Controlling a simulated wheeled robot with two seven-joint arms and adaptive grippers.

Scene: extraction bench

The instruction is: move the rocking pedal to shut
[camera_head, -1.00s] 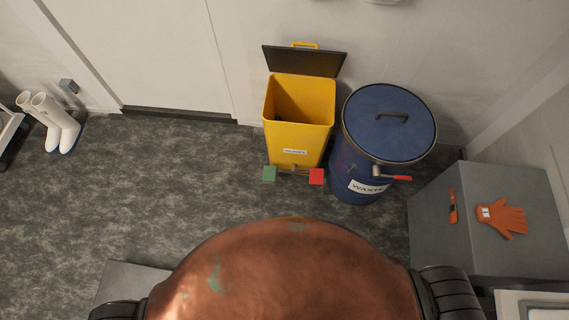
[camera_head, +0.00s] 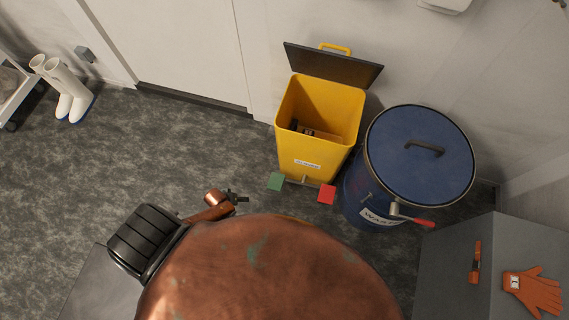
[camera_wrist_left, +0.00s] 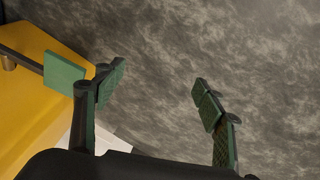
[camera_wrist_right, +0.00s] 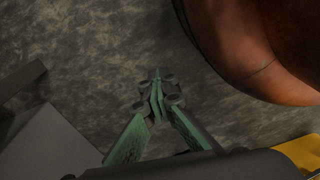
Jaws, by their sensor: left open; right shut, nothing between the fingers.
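The yellow bin (camera_head: 310,145) stands against the wall with its dark lid (camera_head: 335,68) raised open. At its front foot is the rocking pedal, a bar (camera_head: 304,180) with a green pad (camera_head: 275,181) at the left end and a red pad (camera_head: 326,194) at the right end. My left gripper (camera_head: 238,197) is open and empty, left of the green pad in the head view. In the left wrist view the green pad (camera_wrist_left: 63,74) appears beside the left finger, outside the jaws (camera_wrist_left: 158,95); contact is unclear. My right gripper (camera_wrist_right: 157,95) is shut and empty, seen only in its wrist view.
A blue waste drum (camera_head: 420,160) with a red-handled lever (camera_head: 412,218) stands close to the bin's right. A grey box (camera_head: 450,265) with an orange glove (camera_head: 533,291) is at lower right. White boots (camera_head: 66,90) stand far left. The floor left of the bin is clear.

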